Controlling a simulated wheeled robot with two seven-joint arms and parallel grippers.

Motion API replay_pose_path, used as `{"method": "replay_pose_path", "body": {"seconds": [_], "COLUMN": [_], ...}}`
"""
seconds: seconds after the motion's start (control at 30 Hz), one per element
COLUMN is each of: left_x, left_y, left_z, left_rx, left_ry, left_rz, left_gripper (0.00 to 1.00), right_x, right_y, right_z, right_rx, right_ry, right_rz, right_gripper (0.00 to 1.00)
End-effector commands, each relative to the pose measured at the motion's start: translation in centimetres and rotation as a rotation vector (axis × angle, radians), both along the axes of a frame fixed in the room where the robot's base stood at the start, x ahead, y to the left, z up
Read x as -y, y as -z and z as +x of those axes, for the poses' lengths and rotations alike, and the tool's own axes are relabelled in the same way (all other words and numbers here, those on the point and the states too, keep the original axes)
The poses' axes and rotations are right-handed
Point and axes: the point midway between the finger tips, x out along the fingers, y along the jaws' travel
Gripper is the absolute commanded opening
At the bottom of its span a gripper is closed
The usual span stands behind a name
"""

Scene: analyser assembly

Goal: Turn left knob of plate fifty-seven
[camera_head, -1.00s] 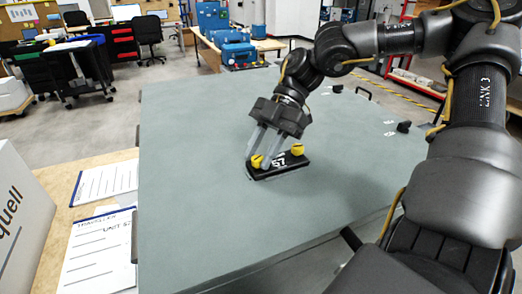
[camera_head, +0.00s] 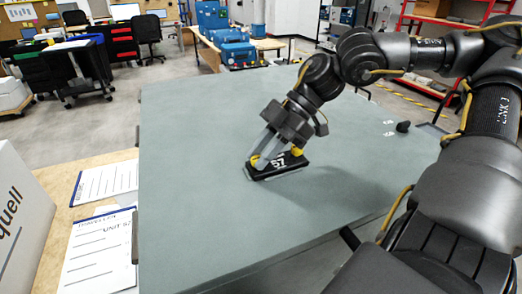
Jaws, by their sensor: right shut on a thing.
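The black plate marked 57 (camera_head: 290,165) lies on the grey panel (camera_head: 200,210). It carries two yellow knobs. The left knob (camera_head: 254,161) is between the fingers of my right gripper (camera_head: 259,161), which is shut on it and partly hides it. The right knob (camera_head: 297,152) stands free at the plate's far right end, close to the gripper body. My left gripper is not in view.
Black knobs, one a black knob (camera_head: 403,127) near white labels, sit toward the panel's right side. Papers on clipboards (camera_head: 98,250) and a white box (camera_head: 25,215) lie left of the panel. The panel's left and front areas are clear.

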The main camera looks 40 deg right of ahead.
Motion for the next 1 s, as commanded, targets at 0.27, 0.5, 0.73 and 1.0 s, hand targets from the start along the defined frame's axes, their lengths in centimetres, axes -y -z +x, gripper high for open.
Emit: {"method": "replay_pose_path", "body": {"seconds": [0.27,0.5,0.73,1.0], "left_x": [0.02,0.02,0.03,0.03], "left_y": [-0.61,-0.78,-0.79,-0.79], "left_z": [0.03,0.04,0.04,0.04], "left_rx": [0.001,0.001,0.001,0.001], "left_ry": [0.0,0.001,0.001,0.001], "left_rz": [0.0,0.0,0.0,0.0], "left_gripper": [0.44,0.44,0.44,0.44], "right_x": [-0.07,-0.08,-0.07,-0.07], "right_y": [-0.2,-0.13,-0.08,-0.08], "right_z": [-0.18,-0.22,-0.19,-0.18], "right_rx": [0.002,0.002,0.001,0.001], "right_ry": [0.152,0.216,0.228,0.228], "right_rz": [0.0,0.0,0.0,0.0], "right_gripper": [0.0,0.0,0.0,0.29]}}
